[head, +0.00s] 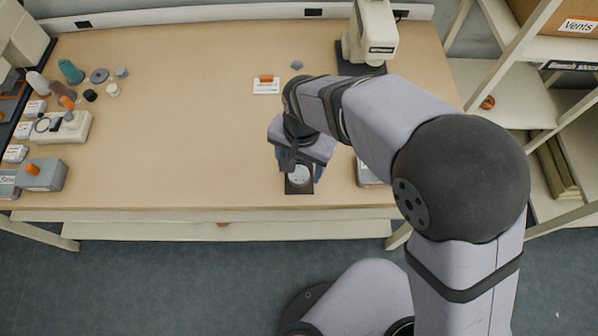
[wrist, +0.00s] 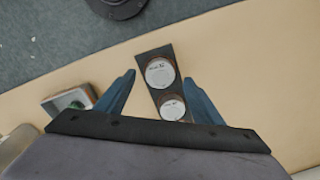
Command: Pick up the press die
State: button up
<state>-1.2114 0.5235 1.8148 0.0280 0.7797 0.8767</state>
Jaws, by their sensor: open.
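My gripper (head: 300,168) is over the front part of the bench, its two blue fingers apart. The wrist view shows the open fingers (wrist: 159,78) on either side of a dark rectangular plate (wrist: 151,54). Two round pieces with white printed faces, an upper one (wrist: 160,73) and a lower one (wrist: 172,107), sit on this plate. The plate also shows in the head view (head: 299,188), partly hidden by my gripper. No readable label marks any piece as the press die, so I cannot tell which thing it is. Nothing is visibly held.
A small box (head: 369,174) stands right of my gripper, also at left in the wrist view (wrist: 57,104). A white card with an orange piece (head: 266,86) and a white machine (head: 371,35) are farther back. Small parts and boxes crowd the left end. The bench middle is clear.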

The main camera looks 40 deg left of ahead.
aim_at(299, 176)
jog(key=shift+f, duration=1.4)
jog(key=c, duration=1.4)
jog(key=shift+r, duration=0.1)
